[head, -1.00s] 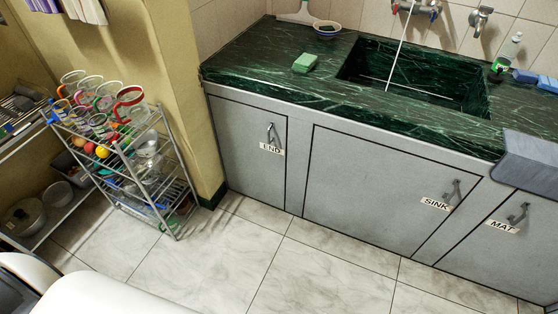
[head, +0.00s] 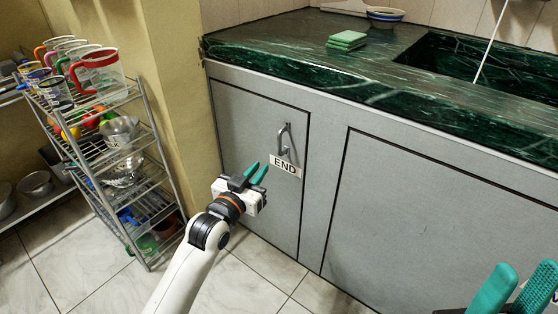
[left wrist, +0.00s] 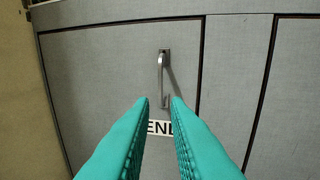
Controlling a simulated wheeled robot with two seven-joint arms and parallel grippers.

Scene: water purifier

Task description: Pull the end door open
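The end door (head: 240,130) is a grey cabinet panel, shut flush, with an "END" label (head: 285,166). Its metal handle (head: 285,138) is an upright bar above the label; it also shows in the left wrist view (left wrist: 161,75). My left gripper (head: 259,173) is in front of the door, left of and below the handle, apart from it. Its teal fingers are parted and empty, and in the left wrist view (left wrist: 160,101) they point at the handle's lower end, partly covering the label. My right gripper (head: 515,285) shows at the lower right corner, fingers parted and empty.
A wire rack (head: 110,150) with mugs and bowls stands left, beside a yellow wall column (head: 175,100). The dark green counter (head: 300,50) overhangs the door and holds green sponges (head: 347,40). Tiled floor (head: 250,275) before the door is clear apart from my arm.

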